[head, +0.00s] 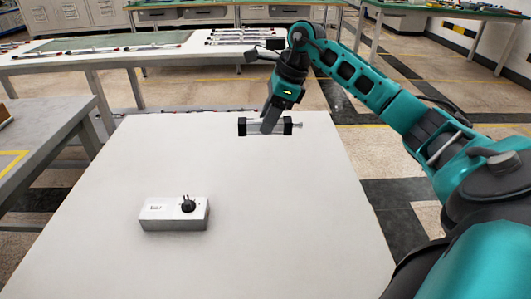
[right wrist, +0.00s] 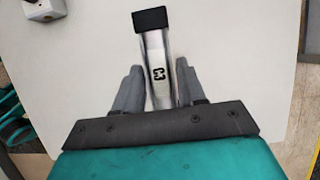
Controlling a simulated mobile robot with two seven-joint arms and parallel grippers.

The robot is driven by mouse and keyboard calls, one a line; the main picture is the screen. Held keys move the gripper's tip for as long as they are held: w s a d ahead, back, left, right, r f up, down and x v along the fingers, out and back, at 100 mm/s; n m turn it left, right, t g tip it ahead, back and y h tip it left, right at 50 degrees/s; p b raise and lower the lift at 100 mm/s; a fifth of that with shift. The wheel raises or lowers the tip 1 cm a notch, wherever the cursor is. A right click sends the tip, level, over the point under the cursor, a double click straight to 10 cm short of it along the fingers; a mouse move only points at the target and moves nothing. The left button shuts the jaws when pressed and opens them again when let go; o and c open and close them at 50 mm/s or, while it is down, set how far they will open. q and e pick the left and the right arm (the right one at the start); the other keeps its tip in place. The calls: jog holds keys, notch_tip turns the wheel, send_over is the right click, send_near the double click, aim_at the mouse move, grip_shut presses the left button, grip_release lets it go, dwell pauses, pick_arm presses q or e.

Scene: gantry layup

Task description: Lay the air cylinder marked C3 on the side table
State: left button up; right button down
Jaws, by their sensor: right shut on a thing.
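The air cylinder (head: 255,127) is silver with black end caps and a thin rod pointing right. It lies level over the far part of the white side table (head: 250,215). I cannot tell whether it touches the top. My right gripper (head: 269,125) comes down from above and is shut on its middle. In the right wrist view the cylinder (right wrist: 154,45) sits between both fingers, and its dark sideways mark looks like C3. Its other end is hidden behind the gripper body. My left gripper is not in view.
A grey box with a black knob (head: 174,213) stands on the near left of the white table. A long bench (head: 60,62) with several other cylinders is behind. A grey table (head: 50,130) is at the left. The white table's middle and right are clear.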

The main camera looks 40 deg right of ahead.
notch_tip(320, 180, down, 4)
jog(key=shift+r, duration=0.25)
notch_tip(320, 180, down, 4)
jog(key=shift+f+b, duration=0.1)
jog(key=shift+b, duration=0.75)
jog(key=shift+f, duration=0.1)
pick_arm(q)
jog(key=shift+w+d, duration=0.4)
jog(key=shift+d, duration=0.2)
pick_arm(e)
jog(key=c, duration=0.6)
grip_release()
jog(key=shift+c, duration=0.2)
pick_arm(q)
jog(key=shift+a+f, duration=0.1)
